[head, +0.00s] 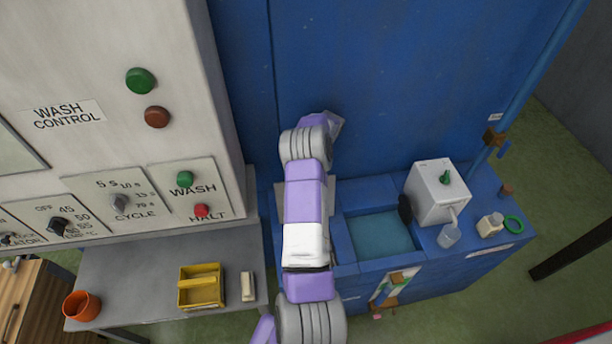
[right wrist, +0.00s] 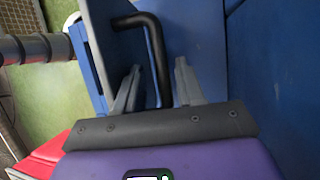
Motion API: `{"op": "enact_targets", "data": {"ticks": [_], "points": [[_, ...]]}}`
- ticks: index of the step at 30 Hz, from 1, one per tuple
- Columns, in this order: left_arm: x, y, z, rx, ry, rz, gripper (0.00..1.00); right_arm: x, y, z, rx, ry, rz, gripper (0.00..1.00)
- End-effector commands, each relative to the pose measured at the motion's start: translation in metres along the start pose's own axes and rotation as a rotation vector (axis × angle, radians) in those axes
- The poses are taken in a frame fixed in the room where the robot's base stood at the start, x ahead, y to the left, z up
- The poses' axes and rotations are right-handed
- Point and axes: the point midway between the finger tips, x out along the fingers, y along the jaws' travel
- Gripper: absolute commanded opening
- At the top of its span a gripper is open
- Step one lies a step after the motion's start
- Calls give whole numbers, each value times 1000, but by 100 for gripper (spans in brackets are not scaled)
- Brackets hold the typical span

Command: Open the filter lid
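In the right wrist view a black bent bar handle (right wrist: 155,50) stands on a grey-blue panel (right wrist: 120,50) with a bright blue edge, which appears to be the filter lid. My right gripper (right wrist: 158,85) is open, its two grey fingers on either side of the handle's straight part, with visible gaps. In the head view a purple and white arm of mine crosses the middle toward the blue cabinet; it hides its gripper and most of the area beneath. Whether the lid is raised cannot be told. My left gripper is not in view.
A grey control panel (head: 100,110) stands left. A grey table (head: 130,290) holds a yellow tray (head: 201,304) and orange cup (head: 82,305).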

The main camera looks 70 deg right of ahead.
Motion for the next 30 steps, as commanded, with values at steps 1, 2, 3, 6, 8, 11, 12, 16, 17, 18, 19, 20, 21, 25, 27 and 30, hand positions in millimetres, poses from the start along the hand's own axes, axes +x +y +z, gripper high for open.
{"op": "enact_targets", "data": {"ticks": [1, 2, 3, 6, 8, 11, 12, 16, 17, 18, 19, 20, 21, 25, 27, 30], "points": [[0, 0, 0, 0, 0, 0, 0, -1, -1, 1, -1, 0, -3, 40], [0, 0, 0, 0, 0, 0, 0, -1, -1, 1, -1, -1, -4, 40], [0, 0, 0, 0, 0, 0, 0, -2, -1, 1, -1, -1, -5, 40], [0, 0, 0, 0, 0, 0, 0, -2, -2, 2, -1, -2, -7, 40], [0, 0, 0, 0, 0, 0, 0, -3, -2, 2, -2, -2, -8, 40], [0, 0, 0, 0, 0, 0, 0, -10, -2, 2, -2, -2, -10, 40], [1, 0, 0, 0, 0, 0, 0, -16, -2, 2, -2, -1, -11, 40], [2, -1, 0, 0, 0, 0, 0, -38, -2, 1, -3, -1, -12, 40], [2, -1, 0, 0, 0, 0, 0, -43, -2, 1, -2, -1, -12, 40], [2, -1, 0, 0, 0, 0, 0, -50, -2, 1, -2, -1, -11, 40], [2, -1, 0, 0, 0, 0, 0, -54, -1, 1, 0, 0, -10, 40], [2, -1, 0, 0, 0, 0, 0, -59, -1, 1, -1, 0, -10, 40], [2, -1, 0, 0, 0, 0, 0, -64, -1, 1, -1, 0, -9, 40], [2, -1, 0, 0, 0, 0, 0, -75, -1, 1, -1, 0, -7, 40], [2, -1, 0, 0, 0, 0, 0, -78, 0, 1, -1, -1, -6, 40], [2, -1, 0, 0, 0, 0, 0, -78, 0, 1, -1, -1, -5, 40]]}}
